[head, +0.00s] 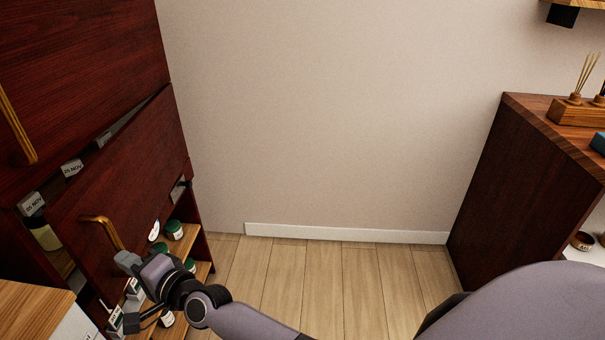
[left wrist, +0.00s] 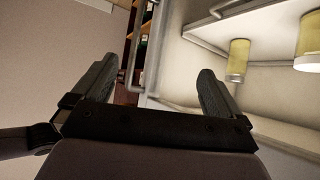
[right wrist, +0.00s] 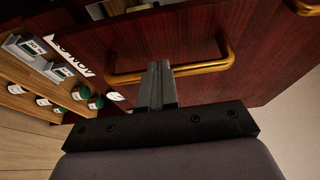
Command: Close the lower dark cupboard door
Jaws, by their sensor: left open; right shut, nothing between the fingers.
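The lower dark cupboard door (head: 130,175) is dark red-brown wood and stands ajar at the left of the head view. Shelf contents show through gaps at its left, top and bottom. Its brass handle (head: 97,219) is near its lower left; it also shows in the right wrist view (right wrist: 205,67). My right gripper (head: 125,261) is shut and empty, close to the lower end of the handle. In the right wrist view its closed fingertips (right wrist: 160,68) overlap the handle; I cannot tell if they touch. My left gripper (left wrist: 155,75) is open and empty, seen only in the left wrist view.
Open shelves (head: 185,240) with green-lidded jars and small boxes lie below and behind the door. A wooden top (head: 30,308) is at the lower left. A dark cabinet (head: 510,190) stands at the right. The floor (head: 320,285) between is clear.

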